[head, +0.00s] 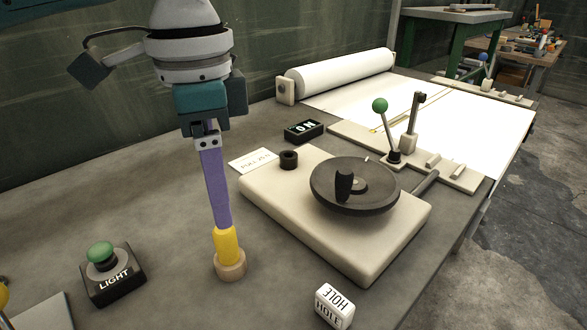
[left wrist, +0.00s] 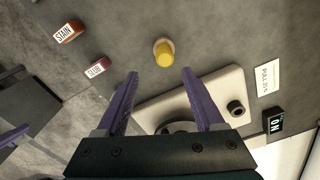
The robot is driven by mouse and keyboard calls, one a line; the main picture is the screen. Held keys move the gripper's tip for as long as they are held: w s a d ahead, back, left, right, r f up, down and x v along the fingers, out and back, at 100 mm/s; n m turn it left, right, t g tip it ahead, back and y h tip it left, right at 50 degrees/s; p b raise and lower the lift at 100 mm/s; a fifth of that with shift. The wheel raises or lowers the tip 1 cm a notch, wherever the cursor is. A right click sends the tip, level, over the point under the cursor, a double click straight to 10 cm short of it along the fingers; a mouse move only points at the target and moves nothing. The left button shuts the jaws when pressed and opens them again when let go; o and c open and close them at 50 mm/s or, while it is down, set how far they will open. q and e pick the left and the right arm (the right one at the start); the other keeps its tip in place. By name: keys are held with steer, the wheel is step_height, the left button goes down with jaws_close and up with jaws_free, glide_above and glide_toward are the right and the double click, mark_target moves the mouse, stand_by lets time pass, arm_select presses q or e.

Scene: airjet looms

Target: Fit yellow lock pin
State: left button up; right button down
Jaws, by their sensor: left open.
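The yellow lock pin (head: 228,244) stands upright in a tan round holder (head: 231,269) on the grey table. My left gripper (head: 222,222) points down at it with its purple fingers, which overlap the pin's top in the head view. In the left wrist view the pin (left wrist: 166,54) shows just beyond the two spread fingertips (left wrist: 160,73), with nothing between them. A black ring-like socket (head: 289,159) sits on the cream plate (head: 360,262), beside a black handwheel (head: 354,186). A purple finger (left wrist: 14,134), seemingly of my right gripper, shows at the left wrist view's left edge; its opening is hidden.
A green LIGHT button (head: 102,252) stands at left and a white HOLE block (head: 334,306) at front right. A PULL card (head: 252,160) and ON sign (head: 303,130) lie behind the plate. A green-knobbed lever (head: 380,105) rises at right. Bare table surrounds the holder.

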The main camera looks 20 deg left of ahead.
mark_target(228, 237)
arm_select(q)
steer(key=f, duration=0.3)
steer(key=shift+w+f, duration=0.3)
steer(key=shift+f, duration=0.05)
steer(key=f, duration=0.2)
steer(key=f+b, duration=0.1)
steer(key=f, duration=0.2)
steer(key=shift+a+f, duration=0.2)
steer(key=shift+f, duration=0.1)
jaws_close()
